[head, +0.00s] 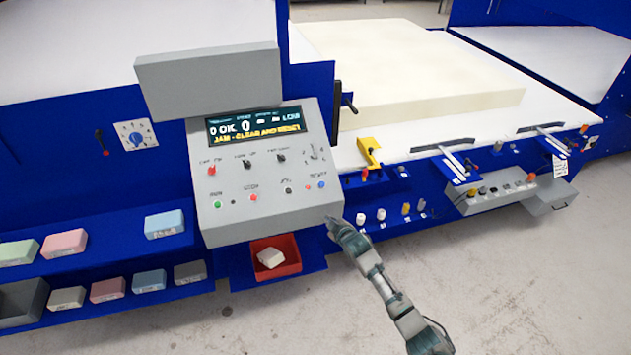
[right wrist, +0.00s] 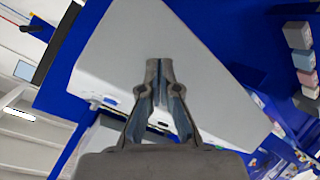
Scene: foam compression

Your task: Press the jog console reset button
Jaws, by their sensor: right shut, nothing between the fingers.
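The grey jog console (head: 255,220) stands left of centre in the head view, with a sloped panel and a lit display (head: 255,123) showing a yellow line that appears to mention a jam. My left gripper is out of view.
A red tray (head: 290,258) with a pale block is under the console. Several coloured foam blocks (head: 65,243) lie on blue shelves at left. A large cream foam slab (head: 420,70) rests on the bed at right. Bare floor (head: 520,270) is at lower right.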

